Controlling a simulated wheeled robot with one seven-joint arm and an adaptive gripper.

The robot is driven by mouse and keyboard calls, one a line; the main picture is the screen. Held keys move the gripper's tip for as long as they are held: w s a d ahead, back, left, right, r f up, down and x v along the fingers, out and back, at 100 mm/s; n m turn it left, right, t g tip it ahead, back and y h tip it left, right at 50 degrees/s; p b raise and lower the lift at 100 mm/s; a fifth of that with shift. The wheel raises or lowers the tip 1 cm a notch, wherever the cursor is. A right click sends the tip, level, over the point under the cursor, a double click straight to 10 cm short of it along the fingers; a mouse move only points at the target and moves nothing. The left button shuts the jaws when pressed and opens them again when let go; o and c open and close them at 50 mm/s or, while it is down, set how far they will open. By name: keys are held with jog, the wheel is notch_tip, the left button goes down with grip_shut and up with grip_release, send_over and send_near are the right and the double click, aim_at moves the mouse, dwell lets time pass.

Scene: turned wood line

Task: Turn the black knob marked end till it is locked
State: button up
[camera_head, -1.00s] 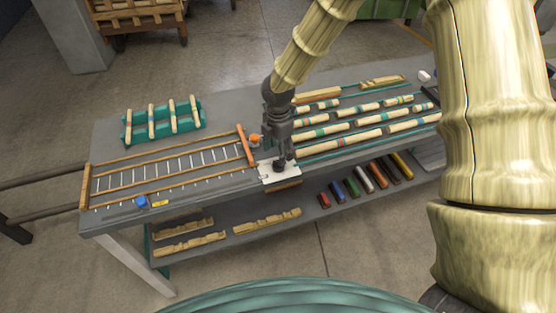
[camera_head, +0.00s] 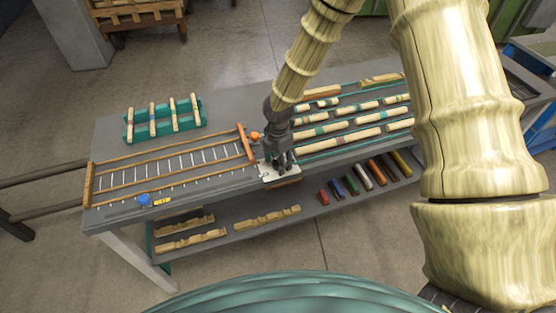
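My gripper (camera_head: 281,167) points down over the pale plate (camera_head: 267,181) at the front edge of the bench, right of the ladder-like frame. Its dark fingers are low over the plate. The black knob cannot be told apart from the dark fingers here; they hide that spot. I cannot tell whether the fingers touch or grip anything. No marking "end" is readable.
An orange knob (camera_head: 255,136) stands just left of my gripper. A blue knob (camera_head: 144,200) with a yellow label sits at the front left. Turned wood pieces lie in rows at right. A teal rack (camera_head: 128,131) stands at back left. Coloured blocks lie on the lower shelf.

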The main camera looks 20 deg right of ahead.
jog(key=c, duration=0.8)
jog(key=shift+m, duration=0.3)
jog(key=m, duration=0.3)
jog(key=shift+m+b, duration=0.3)
jog(key=shift+b, duration=0.05)
jog(key=m, duration=0.4)
jog(key=shift+b, duration=0.35)
jog(key=m, duration=0.5)
jog(key=m+b, duration=0.1)
jog(key=m, duration=0.3)
jog(key=shift+r+m, duration=0.1)
jog(key=shift+m, duration=0.2)
jog(key=shift+w, duration=0.1)
jog(key=o, duration=1)
